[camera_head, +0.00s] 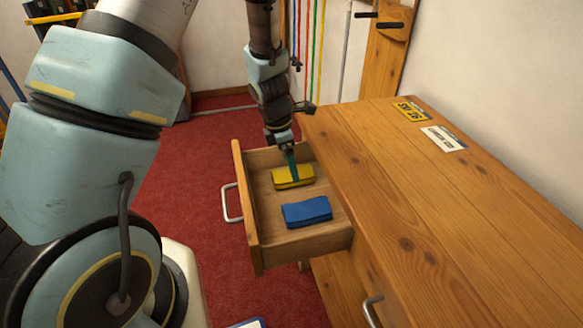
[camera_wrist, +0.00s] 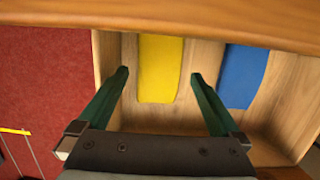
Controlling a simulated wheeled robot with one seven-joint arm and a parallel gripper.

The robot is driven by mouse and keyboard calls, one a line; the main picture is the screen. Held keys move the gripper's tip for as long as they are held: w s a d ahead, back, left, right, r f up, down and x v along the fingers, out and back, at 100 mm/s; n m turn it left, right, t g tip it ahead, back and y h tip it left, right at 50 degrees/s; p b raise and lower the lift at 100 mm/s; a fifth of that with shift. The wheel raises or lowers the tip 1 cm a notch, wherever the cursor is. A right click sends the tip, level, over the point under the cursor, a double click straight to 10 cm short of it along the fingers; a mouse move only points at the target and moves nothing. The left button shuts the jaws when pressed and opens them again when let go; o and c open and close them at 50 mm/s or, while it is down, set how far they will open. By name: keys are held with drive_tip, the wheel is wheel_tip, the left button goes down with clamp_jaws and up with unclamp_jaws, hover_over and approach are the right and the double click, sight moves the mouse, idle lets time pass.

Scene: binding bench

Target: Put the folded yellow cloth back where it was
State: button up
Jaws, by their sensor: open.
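The folded yellow cloth (camera_head: 292,177) lies flat in the open drawer (camera_head: 318,240), towards its far end. A folded blue cloth (camera_head: 306,212) lies in the same drawer, nearer in the head view and apart from the yellow one. My gripper (camera_head: 291,163) is over the drawer at the yellow cloth. In the wrist view my gripper (camera_wrist: 158,82) is open, its two green fingers on either side of the yellow cloth (camera_wrist: 160,66). The blue cloth (camera_wrist: 243,75) lies to the right of the right finger. I cannot tell whether the fingers touch the yellow cloth.
The wooden bench (camera_head: 440,210) stands right of the drawer, with a yellow label (camera_head: 411,111) and a white label (camera_head: 443,139) on its top. The drawer front has a metal handle (camera_head: 230,203). Red carpet (camera_head: 200,180) is clear left of the drawer.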

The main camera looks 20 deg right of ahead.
sight(283, 175)
wheel_tip(283, 175, up, 9)
drive_tip(key=a, duration=0.2)
drive_tip(key=s+a+r+m+t+y, duration=0.1)
drive_tip(key=a+r+m, duration=0.3)
drive_tip(key=a+m, duration=0.5)
drive_tip(key=s+a+r+m+y, duration=0.1)
drive_tip(key=s+a+r+m, duration=0.2)
drive_tip(key=a+m, duration=0.5)
drive_tip(key=a+r+p, duration=0.1)
drive_tip(key=a, duration=0.9)
drive_tip(key=shift+a+m+t, duration=0.35)
drive_tip(key=shift+m+t, duration=0.05)
drive_tip(key=shift+r, duration=0.1)
